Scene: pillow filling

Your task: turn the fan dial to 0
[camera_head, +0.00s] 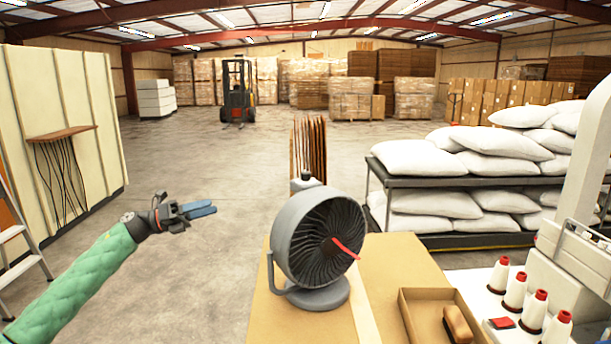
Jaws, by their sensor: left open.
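A grey desk fan (297,240) stands on its round base on the tan tabletop, its dark bladed front turned to the right. A red bar-shaped pointer (346,248) sticks out from the middle of the fan's front and slants down to the right. No numbers or dial marks can be read. My left gripper (205,208), with blue fingers on a green-sleeved arm, is open and empty. It is in the air left of the fan, clear of it and of the table. My right gripper is not in view.
The tan table (393,262) also holds a tray (408,318) with a brush (458,326) at the front right. Several thread cones (498,274) stand beside a white machine at right. A bottle (307,183) stands behind the fan. Floor left of the table is open.

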